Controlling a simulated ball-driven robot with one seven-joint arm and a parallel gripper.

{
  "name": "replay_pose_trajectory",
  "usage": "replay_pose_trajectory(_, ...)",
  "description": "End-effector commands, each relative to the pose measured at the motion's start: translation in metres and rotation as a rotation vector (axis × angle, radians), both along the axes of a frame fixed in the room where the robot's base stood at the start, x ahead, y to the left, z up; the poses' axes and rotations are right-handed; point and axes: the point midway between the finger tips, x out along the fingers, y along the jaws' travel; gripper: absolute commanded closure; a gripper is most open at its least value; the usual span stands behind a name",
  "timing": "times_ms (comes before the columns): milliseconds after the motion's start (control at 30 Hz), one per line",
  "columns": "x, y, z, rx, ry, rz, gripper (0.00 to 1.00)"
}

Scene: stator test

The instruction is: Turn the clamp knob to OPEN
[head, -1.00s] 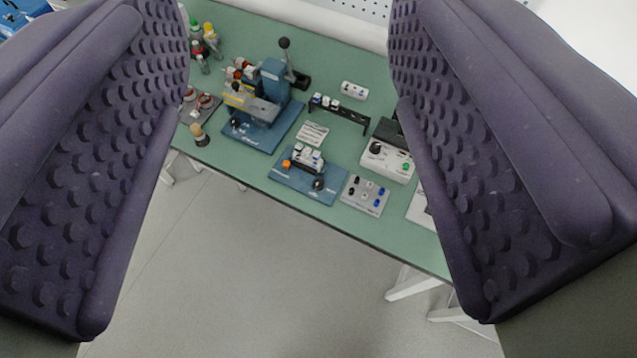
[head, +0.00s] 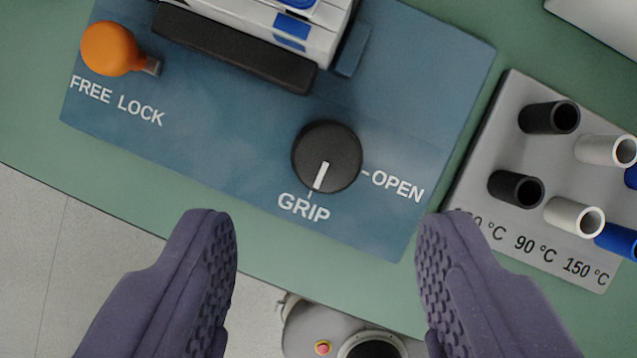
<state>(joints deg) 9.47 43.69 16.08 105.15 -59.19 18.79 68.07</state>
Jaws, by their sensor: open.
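The clamp knob (head: 327,157) is a round black knob on a blue plate (head: 220,130). Its white pointer line faces down toward the word GRIP (head: 304,207). The word OPEN (head: 398,186) is printed to the right of the knob, beside a short tick. My gripper (head: 328,245) is open and empty. Its two purple, studded fingers stand apart at the bottom of the picture, left and right below the knob, not touching it.
An orange lever knob (head: 110,49) sits at upper left by FREE LOCK. A white and blue block on a black bar (head: 236,48) stands above the clamp knob. A grey tray with black, white and blue tubes (head: 488,155) lies to the right. The green bench edge (head: 130,225) runs below.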

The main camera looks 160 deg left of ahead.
Motion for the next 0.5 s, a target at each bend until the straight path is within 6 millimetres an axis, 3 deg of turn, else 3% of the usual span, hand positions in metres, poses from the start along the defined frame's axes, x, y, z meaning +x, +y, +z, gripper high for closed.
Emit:
replay_pose_trajectory(233,0.017,-0.004,-0.043,0.000,0.000,-0.001,0.43)
replay_pose_trajectory(500,0.023,-0.006,-0.055,-0.001,-0.003,-0.001,0.43)
